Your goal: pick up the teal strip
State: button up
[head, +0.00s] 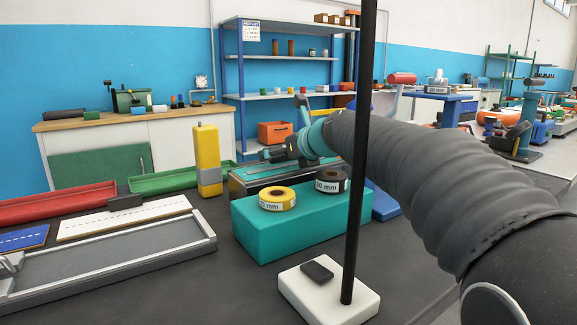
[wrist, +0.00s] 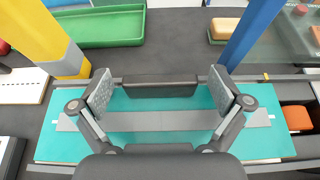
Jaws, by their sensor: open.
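The teal strip (wrist: 60,146) lies flat and crosswise in the wrist view, with a grey band along its middle. In the head view it shows as a thin teal surface (head: 262,170) on a dark, metal-edged bed behind the teal block. My gripper (wrist: 159,92) is open and empty above the strip, one finger to the left and one to the right. My gripper's base hides part of the strip's near side. In the head view my gripper (head: 283,152) is small and partly hidden behind my arm; I cannot tell its exact height above the strip.
A yellow post (head: 208,158) stands left of the bed; a blue post (wrist: 250,35) stands on the right in the wrist view. The teal block (head: 300,225) carries two tape rolls. A black pole (head: 357,200) on a white base stands in front. A green tray (wrist: 105,27) lies beyond.

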jog(key=c, duration=1.2)
jog(key=shift+r, duration=0.1)
jog(key=shift+c, duration=0.2)
